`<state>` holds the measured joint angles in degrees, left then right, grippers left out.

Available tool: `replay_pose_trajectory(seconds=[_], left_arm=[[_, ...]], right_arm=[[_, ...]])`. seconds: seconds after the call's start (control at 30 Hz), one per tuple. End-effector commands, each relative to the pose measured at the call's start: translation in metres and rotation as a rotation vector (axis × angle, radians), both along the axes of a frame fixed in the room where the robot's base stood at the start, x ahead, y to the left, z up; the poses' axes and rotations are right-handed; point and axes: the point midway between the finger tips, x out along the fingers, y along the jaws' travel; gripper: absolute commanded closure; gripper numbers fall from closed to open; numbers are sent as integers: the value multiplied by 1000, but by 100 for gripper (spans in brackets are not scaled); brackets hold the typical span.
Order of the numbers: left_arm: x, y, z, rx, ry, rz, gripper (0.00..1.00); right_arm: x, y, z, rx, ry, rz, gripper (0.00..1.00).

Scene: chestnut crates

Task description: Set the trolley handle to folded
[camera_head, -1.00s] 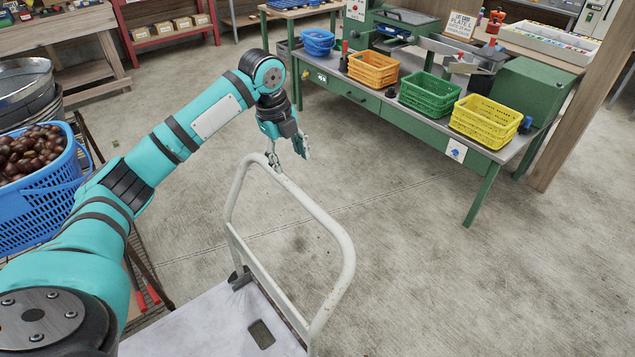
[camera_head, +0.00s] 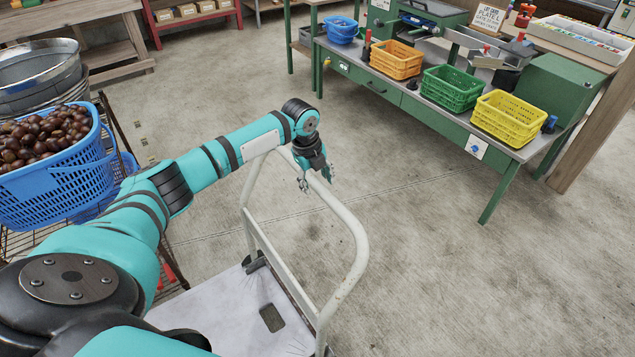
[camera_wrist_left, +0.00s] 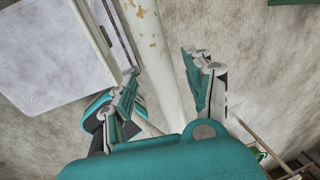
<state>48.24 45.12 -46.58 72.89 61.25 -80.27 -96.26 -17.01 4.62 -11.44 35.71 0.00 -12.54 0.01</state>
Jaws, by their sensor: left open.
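The trolley handle (camera_head: 345,218) is a worn white tube loop. It stands up from the edge of the trolley's pale deck (camera_head: 222,312). My left gripper (camera_head: 316,181) is at the handle's top bar, near its far corner, pointing down. In the left wrist view the chipped tube (camera_wrist_left: 165,50) runs between the two spread fingers (camera_wrist_left: 167,70), with a gap visible to the right finger. The gripper is open and not clamped on the tube. Contact with the left finger cannot be told. My right gripper is not in view.
A blue basket of chestnuts (camera_head: 70,190) stands on a wire rack at the left. A green workbench (camera_head: 420,115) with orange, green and yellow crates stands at the back right. The concrete floor right of the handle is clear.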

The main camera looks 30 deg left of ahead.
Motion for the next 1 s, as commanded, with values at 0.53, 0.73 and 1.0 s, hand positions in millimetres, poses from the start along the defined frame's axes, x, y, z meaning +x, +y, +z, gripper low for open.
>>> replay_pose_trajectory(seconds=[0.53, 0.73, 1.0], left_arm=[[3, -1, -18, 0, -1, 0, 53], [3, -1, -17, 0, -1, 0, 79], [3, -1, -17, 0, 0, 0, 100]], right_arm=[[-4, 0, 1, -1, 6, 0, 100], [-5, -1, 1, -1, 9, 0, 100], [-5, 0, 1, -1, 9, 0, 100]])
